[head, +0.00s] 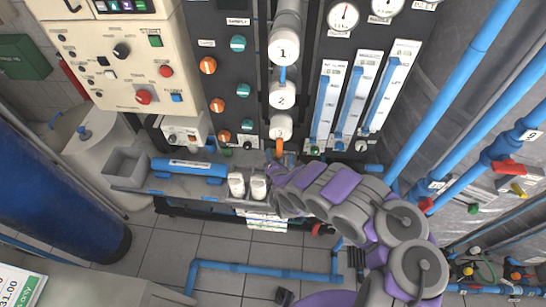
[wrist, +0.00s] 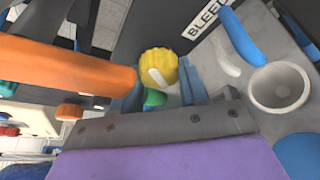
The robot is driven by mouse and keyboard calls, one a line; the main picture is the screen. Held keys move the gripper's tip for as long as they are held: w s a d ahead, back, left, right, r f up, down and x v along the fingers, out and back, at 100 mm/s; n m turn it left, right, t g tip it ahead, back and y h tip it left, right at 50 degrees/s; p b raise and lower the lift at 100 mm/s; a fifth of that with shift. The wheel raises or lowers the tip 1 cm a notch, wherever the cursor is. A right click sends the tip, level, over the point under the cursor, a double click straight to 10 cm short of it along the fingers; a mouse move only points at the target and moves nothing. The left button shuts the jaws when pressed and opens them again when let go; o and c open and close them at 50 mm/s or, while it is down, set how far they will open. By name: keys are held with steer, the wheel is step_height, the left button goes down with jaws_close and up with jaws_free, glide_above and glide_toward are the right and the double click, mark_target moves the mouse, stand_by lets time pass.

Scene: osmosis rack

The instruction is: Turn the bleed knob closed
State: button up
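The yellow ribbed bleed knob (wrist: 160,64) with a white pointer mark shows in the wrist view, left of a "BLEED" label (wrist: 206,18). My gripper (wrist: 160,88) is close in front of it. Its two fingers stand apart, one toward each side of the knob. I cannot tell whether they touch it. A small green part (wrist: 154,98) shows between the fingers. In the head view my gripper (head: 275,172) is low at the panel's foot, and the bleed knob cannot be made out there.
An orange pipe (wrist: 65,65) runs close to the left of my gripper. A grey round fitting (wrist: 279,87) and a blue tube (wrist: 240,35) are at the right. White bottles (head: 247,184) stand left of my gripper, with flow meters (head: 352,100) above right.

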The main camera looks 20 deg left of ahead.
steer(key=o, duration=0.5)
steer(key=shift+f, duration=0.1)
steer(key=shift+c, duration=0.2)
steer(key=shift+s+d, duration=0.1)
steer(key=shift+s, duration=0.05)
steer(key=p+v, duration=0.8)
steer(key=v, duration=0.9)
